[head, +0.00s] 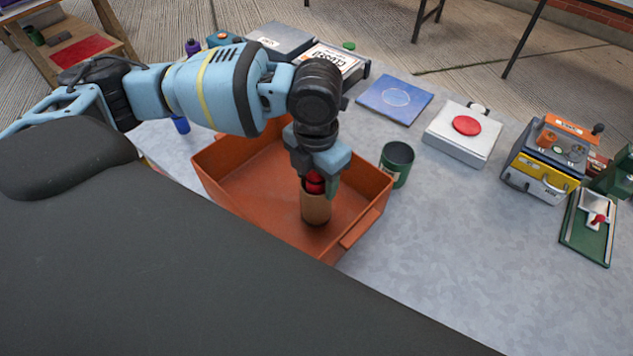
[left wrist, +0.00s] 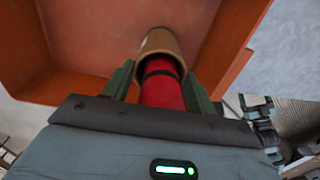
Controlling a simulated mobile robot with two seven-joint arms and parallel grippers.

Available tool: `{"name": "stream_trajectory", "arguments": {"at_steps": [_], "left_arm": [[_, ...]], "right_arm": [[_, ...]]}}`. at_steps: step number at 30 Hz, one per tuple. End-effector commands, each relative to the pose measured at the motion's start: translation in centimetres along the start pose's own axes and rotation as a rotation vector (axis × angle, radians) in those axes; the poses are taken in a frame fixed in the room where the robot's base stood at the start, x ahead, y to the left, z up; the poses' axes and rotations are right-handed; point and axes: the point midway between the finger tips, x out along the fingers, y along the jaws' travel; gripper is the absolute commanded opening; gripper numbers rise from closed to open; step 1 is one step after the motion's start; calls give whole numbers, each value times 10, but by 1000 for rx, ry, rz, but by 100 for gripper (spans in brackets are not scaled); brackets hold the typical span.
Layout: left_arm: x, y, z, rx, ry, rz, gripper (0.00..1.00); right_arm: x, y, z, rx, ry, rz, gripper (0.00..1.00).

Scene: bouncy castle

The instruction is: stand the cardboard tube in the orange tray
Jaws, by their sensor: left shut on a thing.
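The cardboard tube (head: 316,209) is brown and upright inside the orange tray (head: 365,212), near its front right part. A red cylinder with a dark band (left wrist: 162,90) sticks out of the tube's top toward my palm; it also shows in the head view (head: 315,184). My left gripper (head: 318,187) points down over the tray, its green fingers shut on either side of the tube's upper end. In the left wrist view the tube (left wrist: 160,43) lies between the fingertips. I cannot tell whether its base touches the tray floor. My right gripper is not in view.
A dark green cup (head: 397,163) stands just right of the tray. Farther right are a blue panel (head: 394,98), a white box with a red disc (head: 463,133) and a yellow-grey device (head: 545,165). The tabletop in front right of the tray is clear.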

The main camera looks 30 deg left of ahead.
Motion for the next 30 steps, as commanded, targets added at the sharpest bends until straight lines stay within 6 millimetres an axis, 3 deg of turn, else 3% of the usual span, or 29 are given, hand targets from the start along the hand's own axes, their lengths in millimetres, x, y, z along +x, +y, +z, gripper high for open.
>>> {"name": "stream_trajectory", "arguments": {"at_steps": [5,17,18,22,30], "left_arm": [[22,0,0,0,1,0,0],[26,0,0,0,-2,0,0],[27,0,0,0,0,1,61],[27,0,0,0,0,1,78],[26,0,0,0,0,1,78]], "right_arm": [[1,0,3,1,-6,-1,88],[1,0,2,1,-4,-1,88],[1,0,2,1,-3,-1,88],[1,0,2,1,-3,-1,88],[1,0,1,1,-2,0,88]]}}
